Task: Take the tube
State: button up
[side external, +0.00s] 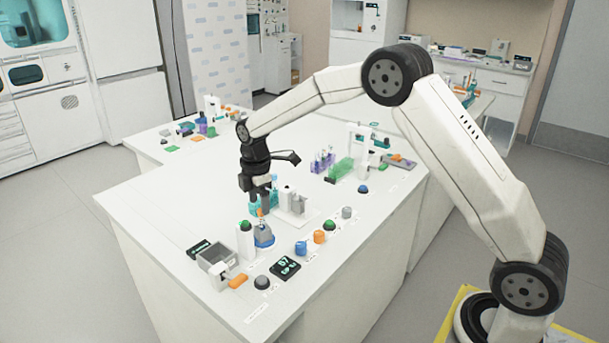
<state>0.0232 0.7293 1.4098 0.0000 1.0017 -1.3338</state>
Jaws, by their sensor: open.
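My gripper (259,208) is open and points down at the middle of the white bench. Its dark fingers are over or in front of a teal holder (274,197). A small orange piece (259,213) shows between or just below the fingertips; I cannot tell whether it is part of a tube or whether the fingers touch it. Farther back to the right, a small rack holds several purple tubes (322,160). Which tube the task means is not clear from this view.
A white-grey device (292,201) stands close right of my gripper. A green rack (340,170) sits behind.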

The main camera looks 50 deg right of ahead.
aim_at(262, 216)
jog(key=shift+s+d+f, duration=0.1)
jog(key=shift+f, duration=1.2)
jog(key=shift+d+f, duration=0.1)
jog(key=shift+f, duration=1.2)
jog(key=shift+c, duration=0.2)
grip_shut()
